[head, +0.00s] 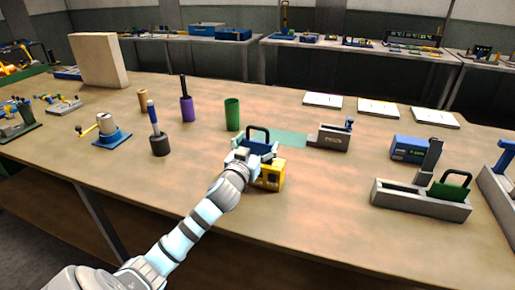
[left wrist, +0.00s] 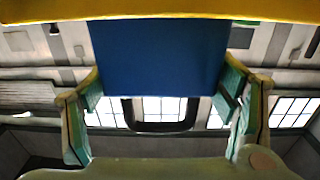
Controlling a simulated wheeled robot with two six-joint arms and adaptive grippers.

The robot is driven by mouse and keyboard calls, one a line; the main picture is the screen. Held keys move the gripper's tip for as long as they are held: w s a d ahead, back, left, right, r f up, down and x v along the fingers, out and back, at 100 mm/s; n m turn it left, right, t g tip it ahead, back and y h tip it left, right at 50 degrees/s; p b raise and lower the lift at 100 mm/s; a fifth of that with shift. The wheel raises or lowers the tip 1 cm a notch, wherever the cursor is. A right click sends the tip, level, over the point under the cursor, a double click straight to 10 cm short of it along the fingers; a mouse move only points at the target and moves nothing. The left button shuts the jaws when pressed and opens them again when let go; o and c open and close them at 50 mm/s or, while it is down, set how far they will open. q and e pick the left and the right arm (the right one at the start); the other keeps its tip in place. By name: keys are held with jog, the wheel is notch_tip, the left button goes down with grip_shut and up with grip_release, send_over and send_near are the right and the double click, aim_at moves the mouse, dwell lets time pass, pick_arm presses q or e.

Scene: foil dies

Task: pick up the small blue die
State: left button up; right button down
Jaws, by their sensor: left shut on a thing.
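The small blue die (head: 262,147) has a dark loop handle and sits at the middle of the bench in the head view. My left gripper (head: 252,155) reaches it from the near left and is shut on it. In the left wrist view the die's flat blue face (left wrist: 158,55) fills the space between the two fingers, with the dark handle loop below it in the picture. A yellow block (head: 270,174) is close beside the gripper on the near side; I cannot tell whether it touches the die. My right gripper is not in view.
A green cup (head: 232,114) stands just behind the gripper. A grey holder (head: 329,138) is to the right, with a blue box (head: 408,149) and a long grey tray (head: 415,200) farther right. The near left bench top is clear.

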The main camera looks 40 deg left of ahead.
pick_arm(q)
notch_tip(320, 180, up, 20)
jog(key=p, duration=0.5)
